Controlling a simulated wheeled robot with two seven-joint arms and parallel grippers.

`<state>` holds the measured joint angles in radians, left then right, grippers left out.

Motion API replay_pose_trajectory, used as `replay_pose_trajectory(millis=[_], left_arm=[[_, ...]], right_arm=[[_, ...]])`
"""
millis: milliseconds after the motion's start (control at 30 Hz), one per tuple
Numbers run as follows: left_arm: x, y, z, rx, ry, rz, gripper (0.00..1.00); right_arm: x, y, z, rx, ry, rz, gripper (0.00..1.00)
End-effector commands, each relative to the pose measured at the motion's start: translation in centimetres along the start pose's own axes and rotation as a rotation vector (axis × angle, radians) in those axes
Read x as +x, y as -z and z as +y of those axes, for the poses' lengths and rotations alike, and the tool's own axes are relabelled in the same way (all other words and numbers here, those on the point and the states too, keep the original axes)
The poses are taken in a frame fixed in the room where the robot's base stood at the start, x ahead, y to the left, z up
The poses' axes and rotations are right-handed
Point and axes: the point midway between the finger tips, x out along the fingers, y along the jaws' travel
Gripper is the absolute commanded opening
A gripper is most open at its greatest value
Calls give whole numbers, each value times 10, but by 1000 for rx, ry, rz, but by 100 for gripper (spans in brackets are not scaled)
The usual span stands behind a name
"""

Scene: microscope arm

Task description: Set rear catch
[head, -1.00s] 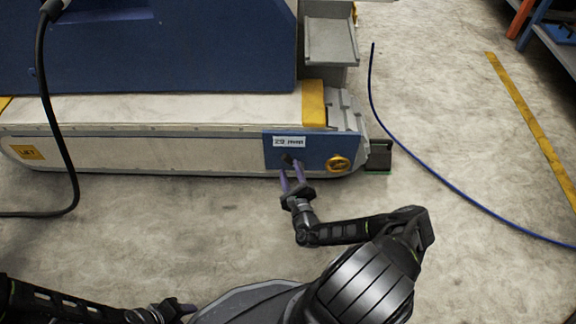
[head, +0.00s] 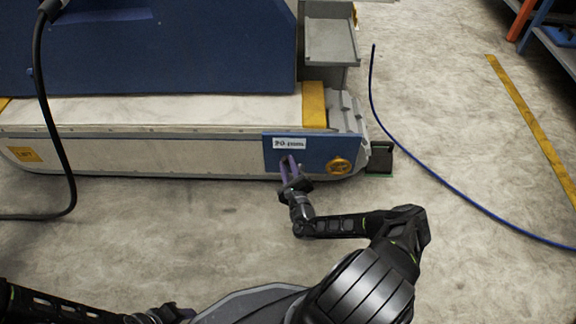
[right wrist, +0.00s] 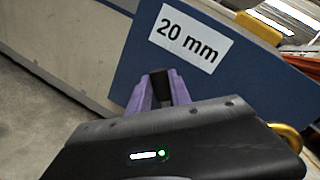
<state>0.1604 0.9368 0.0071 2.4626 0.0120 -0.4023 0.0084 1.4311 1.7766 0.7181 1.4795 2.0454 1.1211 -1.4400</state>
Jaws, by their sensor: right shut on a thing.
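A blue panel (head: 318,149) with a white "20 mm" label (head: 289,143) is on the right end of the long pale machine base. A small dark catch (right wrist: 160,85) stands out from the panel just below the label in the right wrist view. My right gripper (head: 288,160) is at the panel, and its purple fingers are shut on the dark catch. The fingers hide most of the catch in the head view. A yellow round knob (head: 340,170) is on the panel to the right of the gripper. My left gripper (head: 172,313) is low at the bottom edge, too dark and cut off to read.
A black cable (head: 62,150) hangs at the left and lies onto the floor. A blue cable (head: 440,185) curves over the floor at the right. A small dark block (head: 379,158) lies beside the base's right end. Floor in front is clear.

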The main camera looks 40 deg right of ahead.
Motion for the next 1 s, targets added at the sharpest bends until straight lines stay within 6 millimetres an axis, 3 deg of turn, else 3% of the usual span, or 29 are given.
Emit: replay_pose_trajectory(millis=[133,1000], left_arm=[[0,0,0,0,0,0,40],[0,0,0,0,0,0,40]], right_arm=[[0,0,0,0,0,0,0],[0,0,0,0,-1,0,0]])
